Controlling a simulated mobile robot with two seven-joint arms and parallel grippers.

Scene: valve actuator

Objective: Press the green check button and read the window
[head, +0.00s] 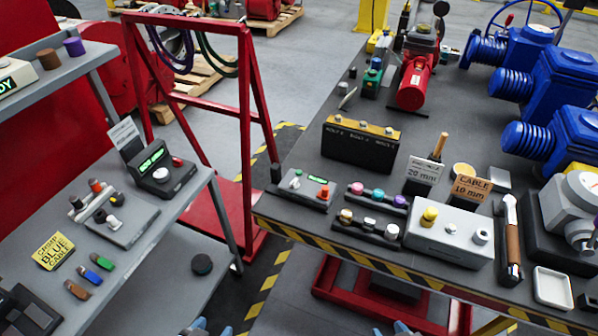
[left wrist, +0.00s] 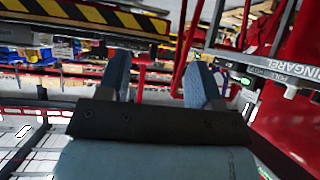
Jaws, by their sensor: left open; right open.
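I cannot tell whether that pale button is green, and the window's text is too small to read. My left gripper (head: 208,329) is low at the bottom edge, between shelf and bench; the left wrist view shows its blue fingers (left wrist: 160,78) apart with nothing between them. My right gripper (head: 389,330) shows only fingertips at the bottom edge, open, in front of the bench.
The left shelf holds a black device (head: 160,172) with a green display, a yellow cable card (head: 54,251) and several small parts. The bench has a striped front edge (head: 400,274), a black bolt block (head: 361,145) and a grey cable box (head: 449,232). A red frame (head: 245,120) stands between.

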